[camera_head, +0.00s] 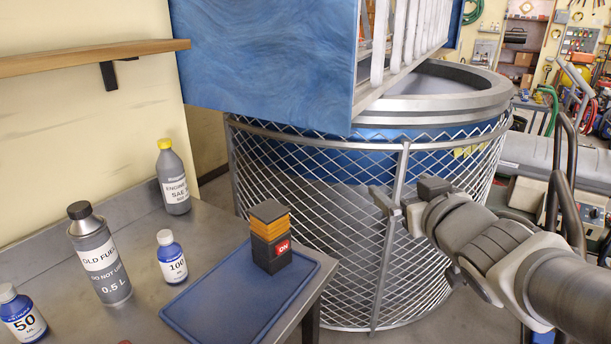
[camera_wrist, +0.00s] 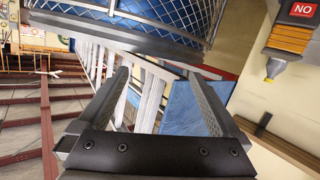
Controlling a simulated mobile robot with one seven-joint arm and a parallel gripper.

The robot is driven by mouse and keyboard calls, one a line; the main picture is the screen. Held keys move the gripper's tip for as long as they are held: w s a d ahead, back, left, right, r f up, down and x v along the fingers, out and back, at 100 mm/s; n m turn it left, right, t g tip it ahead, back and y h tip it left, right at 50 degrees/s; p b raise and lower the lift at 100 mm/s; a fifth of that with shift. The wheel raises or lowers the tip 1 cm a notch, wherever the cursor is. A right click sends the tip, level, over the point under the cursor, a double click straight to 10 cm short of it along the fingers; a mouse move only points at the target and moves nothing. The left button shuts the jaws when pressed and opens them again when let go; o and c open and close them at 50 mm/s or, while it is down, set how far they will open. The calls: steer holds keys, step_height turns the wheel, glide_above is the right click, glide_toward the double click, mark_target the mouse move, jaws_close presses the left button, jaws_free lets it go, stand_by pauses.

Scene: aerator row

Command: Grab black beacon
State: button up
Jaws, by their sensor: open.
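The black beacon (camera_head: 270,237) stands upright on a blue tray (camera_head: 205,305) on the grey table. It is a black block with orange bands in its upper half and a red "ON" label. In the wrist view, the beacon (camera_wrist: 290,38) shows upside down at the upper right, outside the jaws and partly cut off. My gripper (camera_head: 405,194) is to the right of the beacon, in front of the mesh cage, with a wide gap between them. Its two fingers (camera_wrist: 160,80) are apart with nothing held between them.
A mesh-caged drum (camera_head: 330,230) stands behind. A wooden shelf (camera_head: 90,57) juts from the wall. The tray's front part is bare.

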steer(key=a+f+n+y+b, duration=0.3)
steer(key=a+f+y+b, duration=0.1)
steer(key=a+f+y, duration=0.1)
steer(key=n+g+y+b, duration=0.3)
steer(key=y+b, duration=0.1)
steer(key=y, duration=0.2)
glide_toward(280, 219)
steer(key=p+x, duration=0.1)
steer(key=p, duration=0.1)
steer(key=p+x, duration=0.3)
steer(key=p, duration=0.1)
steer(key=shift+w+a+r, duration=0.1)
steer(key=shift+w+r, duration=0.1)
steer(key=shift+r, duration=0.15)
steer(key=p+x, duration=0.1)
steer(key=p, duration=0.3)
steer(key=shift+w+a+p, duration=0.2)
steer(key=shift+a+p, duration=0.1)
steer(key=shift+p, duration=0.05)
steer(key=x, duration=0.4)
steer(key=shift+a+f+b, duration=0.1)
steer(key=shift+f+b, duration=0.2)
steer(key=shift+f, duration=0.05)
steer(key=shift+b+x, duration=0.35)
steer(key=shift+x, duration=2.55)
jaws_close()
